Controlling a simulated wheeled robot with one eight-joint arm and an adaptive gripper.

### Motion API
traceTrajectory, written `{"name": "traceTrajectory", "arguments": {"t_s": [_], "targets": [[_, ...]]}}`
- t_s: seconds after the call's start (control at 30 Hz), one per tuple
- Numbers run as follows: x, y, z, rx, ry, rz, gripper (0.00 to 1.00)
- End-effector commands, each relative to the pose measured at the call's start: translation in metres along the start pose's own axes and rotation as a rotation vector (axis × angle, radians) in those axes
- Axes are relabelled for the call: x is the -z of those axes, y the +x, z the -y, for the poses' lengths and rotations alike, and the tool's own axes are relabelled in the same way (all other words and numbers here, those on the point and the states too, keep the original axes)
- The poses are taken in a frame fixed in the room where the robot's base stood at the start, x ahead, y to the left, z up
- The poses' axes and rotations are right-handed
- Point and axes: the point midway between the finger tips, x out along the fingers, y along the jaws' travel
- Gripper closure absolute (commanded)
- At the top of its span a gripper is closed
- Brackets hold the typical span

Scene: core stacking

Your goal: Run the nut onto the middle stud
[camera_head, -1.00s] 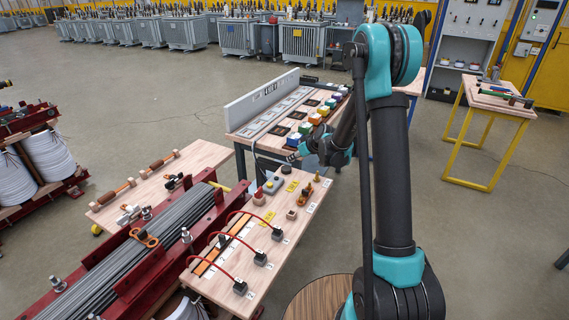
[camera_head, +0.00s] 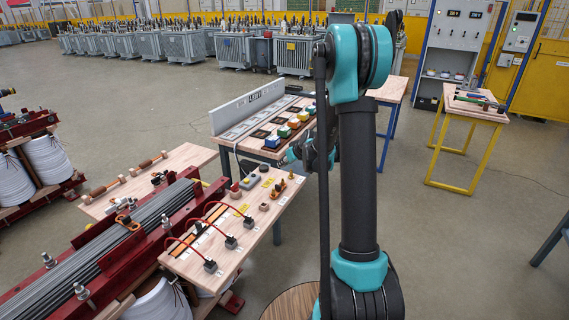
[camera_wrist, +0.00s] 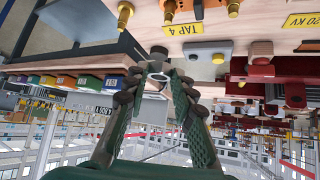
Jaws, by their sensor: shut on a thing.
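My gripper (camera_wrist: 158,84) is in the wrist view, its green-padded fingers shut on a small pale metal ring, the nut (camera_wrist: 155,67), at their tips. The nut is held in the air, apart from any stud. Upright metal studs stand on the red clamp beams of the core at the left: one near the front (camera_head: 82,292), one at the far-left beam (camera_head: 48,260) and one further back (camera_head: 166,222). I cannot tell which is the middle stud.
A wooden bench (camera_head: 180,262) with red looped leads stands right of the core (camera_head: 120,240). Behind it is a table with coloured boxes (camera_head: 283,131). In the wrist view a yellow TAP 4 label (camera_wrist: 185,28) and brass fittings are close by.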

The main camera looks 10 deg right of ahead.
Motion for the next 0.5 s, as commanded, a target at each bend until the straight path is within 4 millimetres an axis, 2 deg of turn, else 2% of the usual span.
{"name": "traceTrajectory", "arguments": {"t_s": [0.5], "targets": [[-0.029,0.029,0.000,0.000,0.000,0.000,1.00]]}}
